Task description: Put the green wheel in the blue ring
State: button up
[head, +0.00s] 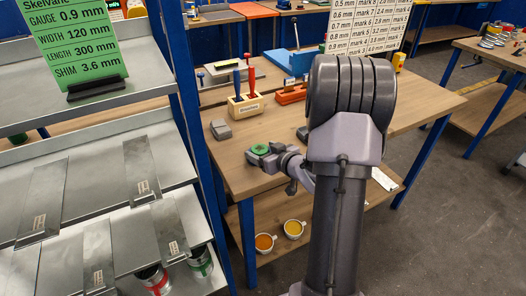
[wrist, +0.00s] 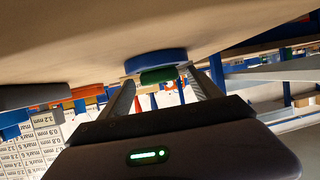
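The green wheel (wrist: 158,76) shows in the wrist view between the two fingers of my gripper (wrist: 162,84). Narrow gaps seem to show between the wheel and the fingers, so the gripper looks open around it. The blue ring (wrist: 154,60) is right behind the wheel, against the wooden tabletop, which fills the top of this tilted view. The wheel overlaps the ring's edge; how deep it sits in the ring cannot be seen. In the head view the green wheel (head: 260,148) shows at the tip of my gripper (head: 264,154), low over the workbench. The ring is not clear there.
The wooden workbench (head: 232,165) carries a grey block (head: 221,129), a wooden holder (head: 245,104) with blue and red handled tools, and an orange tray (head: 291,95). Grey shelves with a green sign (head: 75,42) stand at left. Two cups (head: 265,242) sit on the lower shelf.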

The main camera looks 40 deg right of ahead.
jog(key=shift+s+r+p, duration=0.1)
jog(key=shift+r+p, duration=0.25)
jog(key=p+v, duration=0.3)
jog(key=v, duration=0.9)
jog(key=w+a+r+m+g+h, duration=0.2)
jog(key=w+a+r+g+h, duration=0.15)
jog(key=r, duration=0.45)
jog(key=s+a+r+g+y, duration=0.1)
jog(key=s+a+r+y, duration=0.1)
jog(key=s+a, duration=0.3)
jog(key=s+a+r+g+y, duration=0.1)
jog(key=s+a+y, duration=0.2)
jog(key=a, duration=1.1)
jog(key=s+a+r+m+g+y, duration=0.1)
jog(key=s+a+r+g+y, duration=0.1)
jog(key=s+a, duration=0.6)
jog(key=a, duration=0.2)
jog(key=shift+s+a+r, duration=0.25)
jog(key=shift+r, duration=0.1)
jog(key=shift+c, duration=0.4)
